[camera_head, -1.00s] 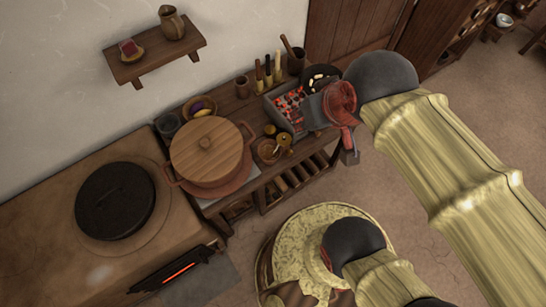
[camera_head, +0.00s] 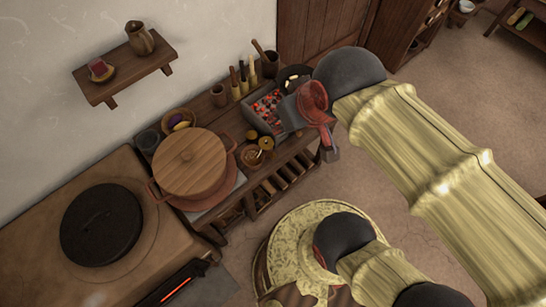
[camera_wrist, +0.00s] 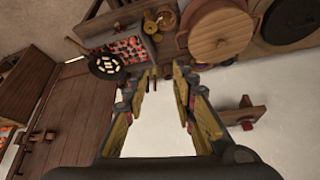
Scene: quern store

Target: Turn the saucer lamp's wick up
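The brass parts also show at the top of the wrist view (camera_wrist: 166,18). My gripper (camera_wrist: 163,72) is open and empty in the wrist view, with pale wall showing between its fingers. It is apart from the brass parts, which lie beyond its fingertips. In the head view my wrist hangs over the bench's right end, right of the dish.
A wood-lidded pot (camera_head: 190,166) stands left of the dish, an ember tray (camera_head: 249,116) behind and right. A dark pan (camera_wrist: 107,66) sits near my fingers. Upright tools (camera_head: 243,78) stand at the wall. A wall shelf (camera_head: 131,76) holds a jug.

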